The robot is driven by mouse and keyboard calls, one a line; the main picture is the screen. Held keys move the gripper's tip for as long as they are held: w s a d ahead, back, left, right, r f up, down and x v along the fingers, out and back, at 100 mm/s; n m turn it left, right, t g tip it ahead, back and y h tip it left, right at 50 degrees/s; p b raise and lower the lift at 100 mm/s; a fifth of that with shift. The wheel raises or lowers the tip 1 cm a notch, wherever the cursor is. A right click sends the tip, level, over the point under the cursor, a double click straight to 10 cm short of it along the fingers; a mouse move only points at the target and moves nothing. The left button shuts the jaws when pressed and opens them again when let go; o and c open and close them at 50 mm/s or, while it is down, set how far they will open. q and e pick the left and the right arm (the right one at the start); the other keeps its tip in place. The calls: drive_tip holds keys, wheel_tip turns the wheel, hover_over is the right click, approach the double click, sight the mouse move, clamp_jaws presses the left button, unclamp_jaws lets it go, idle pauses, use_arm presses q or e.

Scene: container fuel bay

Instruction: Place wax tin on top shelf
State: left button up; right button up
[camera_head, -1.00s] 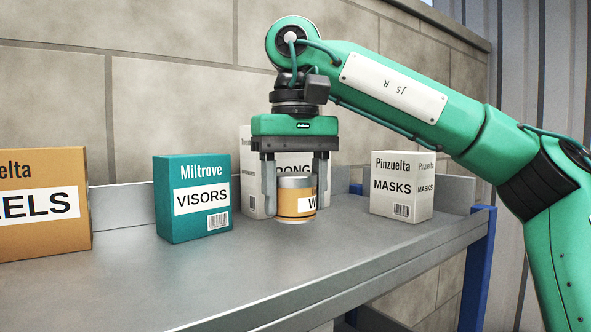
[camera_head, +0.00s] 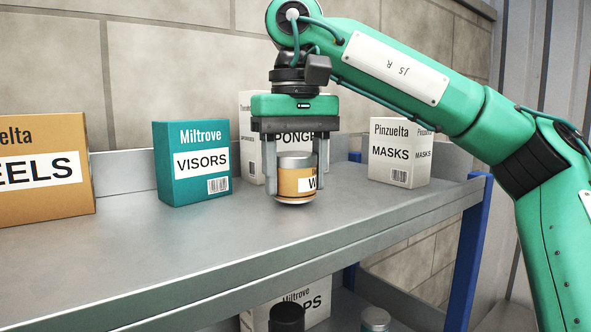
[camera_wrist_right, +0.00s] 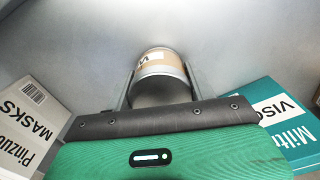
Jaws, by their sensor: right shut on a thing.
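The wax tin (camera_head: 297,179) is a small can with an orange-tan band, a silver lid and a white label, of which only a "W" shows. My right gripper (camera_head: 294,170) points down with its fingers on either side of the tin and is shut on it. The tin is upright over the right half of the top shelf (camera_head: 225,237). I cannot tell whether its base touches the shelf. In the right wrist view the tin (camera_wrist_right: 160,65) sits between the fingers. My left gripper is not in view.
A teal VISORS box (camera_head: 192,163) stands left of the tin, a SPONGES box (camera_head: 248,140) behind it, and a white MASKS box (camera_head: 399,153) to the right. A brown box (camera_head: 40,170) is at far left. The shelf's front is clear. A dark-topped item (camera_head: 286,317) stands below.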

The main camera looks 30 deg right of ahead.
sight(295, 154)
drive_tip(key=shift+f, duration=0.4)
drive_tip(key=o, duration=1.3)
drive_tip(key=shift+c, duration=0.2)
drive_tip(key=shift+r, duration=0.15)
wheel_tip(295, 154, up, 14)
drive_tip(key=shift+f, duration=0.2)
